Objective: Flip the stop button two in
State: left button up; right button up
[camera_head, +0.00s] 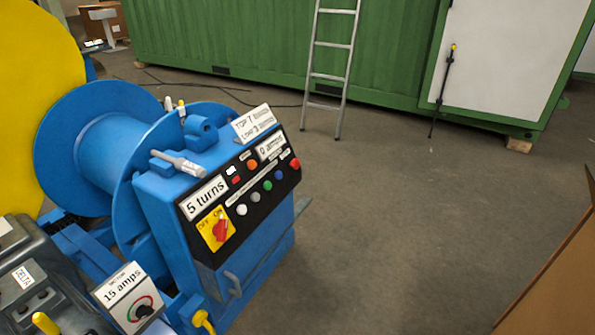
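A black control panel (206,248) sits on the sloped front of a blue machine (160,230). Its upper row holds a small red button (236,180), an orange button (251,164) and a red button (295,163). Below run a white button (242,210), a grey, a green (267,186) and a blue button (279,174). The tiny labels are unreadable, so I cannot tell which is the stop button. A red rotary switch (220,229) sits on a yellow plate. A white sign (254,124) on top seems to mention stop and start. Neither gripper is in view.
A blue spool (95,140) and a yellow disc stand left. A dial box (132,300) marked "15 amps" is at lower left. A ladder (330,75) leans on a green container (230,40). A brown panel (560,270) edges the lower right. The floor between is clear.

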aim_at(295, 164)
jog(key=z, duration=1.15)
jog(key=i, duration=2.35)
jog(key=u, duration=2)
